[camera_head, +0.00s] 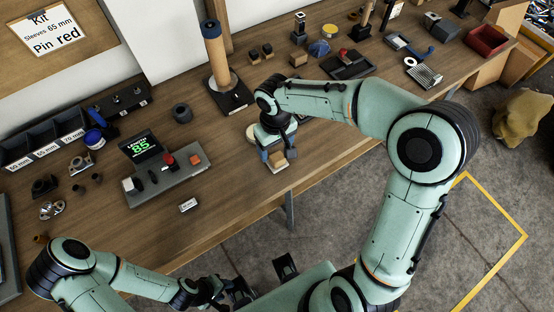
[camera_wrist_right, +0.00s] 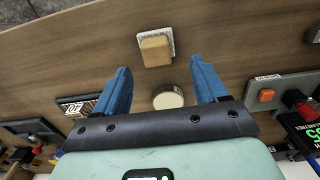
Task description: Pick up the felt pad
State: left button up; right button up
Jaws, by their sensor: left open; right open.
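A small tan block with a white ribbed layer at its edge, which looks like the felt pad (camera_wrist_right: 155,50), lies on the wooden bench in the right wrist view. It also shows near the bench's front edge in the head view (camera_head: 278,166). My right gripper (camera_head: 278,155) is above the bench with its blue fingers open. In the wrist view its fingertips (camera_wrist_right: 160,68) are apart, with the pad just beyond them, between their lines. Nothing is held. My left gripper (camera_head: 226,290) is open, low at the bottom of the head view, away from the bench.
A round cream-topped thing (camera_wrist_right: 168,98) lies between my right fingers' lines. A grey device with a green "85" display (camera_head: 143,147) and a red knob stands left on the bench. A tall post on a black base (camera_head: 232,95) stands behind my right gripper.

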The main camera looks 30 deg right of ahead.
aim_at(277, 156)
jog(key=shift+w+f, duration=0.1)
jog(key=shift+f, duration=0.7)
jog(key=f, duration=0.5)
jog(key=shift+d+f, duration=0.1)
jog(key=shift+d, duration=0.2)
jog(key=c, duration=1.1)
